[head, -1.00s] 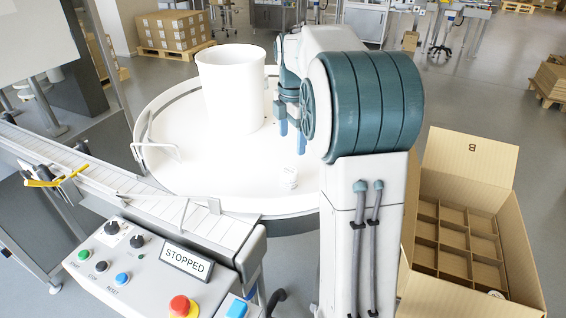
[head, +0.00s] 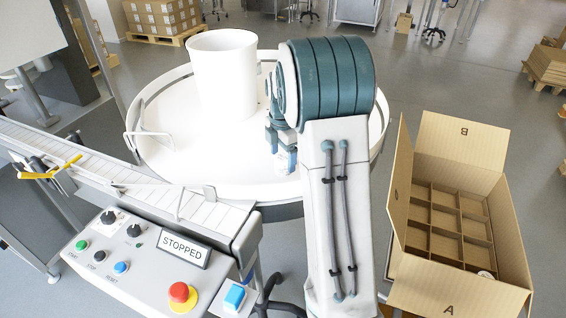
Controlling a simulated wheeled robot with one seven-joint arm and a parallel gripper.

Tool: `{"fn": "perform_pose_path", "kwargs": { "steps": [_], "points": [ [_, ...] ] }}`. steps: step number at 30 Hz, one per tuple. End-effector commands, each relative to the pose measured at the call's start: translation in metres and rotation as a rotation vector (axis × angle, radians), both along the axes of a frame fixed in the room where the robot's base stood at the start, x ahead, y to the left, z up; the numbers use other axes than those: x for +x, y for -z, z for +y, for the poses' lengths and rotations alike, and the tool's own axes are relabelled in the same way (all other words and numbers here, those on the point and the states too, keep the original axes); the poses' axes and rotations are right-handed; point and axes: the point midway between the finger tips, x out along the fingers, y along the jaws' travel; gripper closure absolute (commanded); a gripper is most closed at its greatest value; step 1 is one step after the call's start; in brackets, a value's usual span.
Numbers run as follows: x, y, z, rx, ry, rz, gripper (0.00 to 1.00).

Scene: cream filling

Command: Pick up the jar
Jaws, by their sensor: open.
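A small white jar (head: 284,168) stands on the round white turntable (head: 180,180), near its front right edge. My gripper (head: 280,156) points down over the jar, with its blue fingers at the jar's upper part. The gripper is open. The fingers and arm hide much of the jar, and I cannot tell whether they touch it.
A tall white tub (head: 222,78) stands on the turntable behind my gripper. A conveyor (head: 150,190) and a control panel with a "STOPPED" sign (head: 185,248) are at front left. An open divided carton (head: 400,190) is at right, with a white round top in its near right cell.

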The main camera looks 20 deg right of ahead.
Motion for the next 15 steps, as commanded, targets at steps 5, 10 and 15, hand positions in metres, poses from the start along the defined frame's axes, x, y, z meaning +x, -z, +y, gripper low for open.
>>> {"fn": "perform_pose_path", "kwargs": {
  "steps": [5,10,15],
  "points": [
    [-0.0008,0.0147,-0.0004,0.001,0.002,0.001,0.28],
    [-0.0005,0.0154,-0.0005,0.0,0.002,0.0,0.28],
    [-0.0005,0.0151,-0.0005,0.0,0.001,-0.001,0.64]
  ]
}}
